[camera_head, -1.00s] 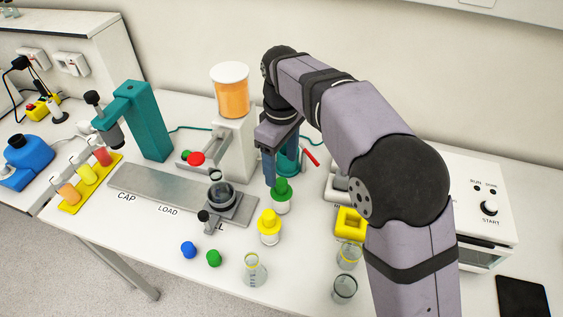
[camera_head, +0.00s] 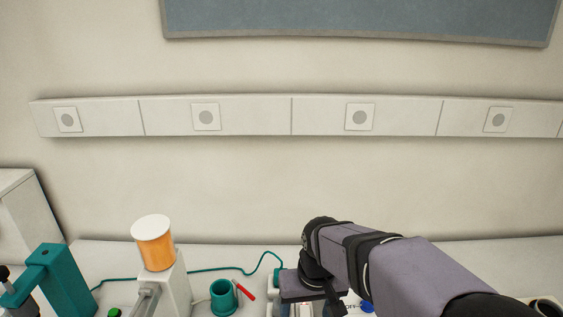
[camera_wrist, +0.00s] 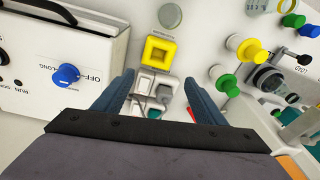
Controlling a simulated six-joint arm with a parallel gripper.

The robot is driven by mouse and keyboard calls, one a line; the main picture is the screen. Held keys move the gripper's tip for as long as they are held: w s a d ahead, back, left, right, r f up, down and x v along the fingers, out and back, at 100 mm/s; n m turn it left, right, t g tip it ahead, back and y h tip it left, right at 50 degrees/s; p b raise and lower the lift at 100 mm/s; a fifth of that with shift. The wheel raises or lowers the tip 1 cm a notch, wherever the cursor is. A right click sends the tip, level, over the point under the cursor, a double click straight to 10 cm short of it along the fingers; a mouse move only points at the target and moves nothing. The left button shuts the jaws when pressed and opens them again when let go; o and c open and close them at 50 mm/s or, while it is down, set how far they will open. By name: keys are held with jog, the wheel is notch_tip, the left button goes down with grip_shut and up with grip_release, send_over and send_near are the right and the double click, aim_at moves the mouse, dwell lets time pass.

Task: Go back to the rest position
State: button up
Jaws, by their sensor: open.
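My gripper (camera_wrist: 159,78) is open in the wrist view, with its two blue fingers apart and nothing between them but the bench and fixtures below. In the head view my arm reaches in from the lower right, and the fingertips are not clearly visible. Beyond the fingers in the wrist view are a yellow square-holed block (camera_wrist: 158,50) and a grey-and-white fixture (camera_wrist: 153,88). The gripper appears apart from both.
In the wrist view a white machine with a blue knob (camera_wrist: 66,75) stands left. Yellow-capped (camera_wrist: 249,49) and green-capped (camera_wrist: 228,86) bottles stand right. The head view shows an orange-filled container (camera_head: 155,245), a teal cup (camera_head: 223,297) and a teal stand (camera_head: 62,281).

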jog(key=s+d+f+b, duration=0.2)
jog(key=s+d+f, duration=0.1)
jog(key=s+f, duration=0.1)
jog(key=s+d+f+m+b, duration=0.1)
jog(key=s+d+f+b, duration=0.1)
jog(key=s+d+f, duration=0.1)
jog(key=s+d+f+m+g+b, duration=0.1)
jog(key=s+d+f+b, duration=0.1)
jog(key=s+f, duration=0.3)
jog(key=shift+s+d+f+h, duration=0.2)
jog(key=shift+s+d+h, duration=0.1)
jog(key=shift+s+d, duration=0.3)
jog(key=shift+s+d+f, duration=0.15)
jog(key=shift+d, duration=0.05)
jog(key=c, duration=0.4)
jog(key=shift+c, duration=0.4)
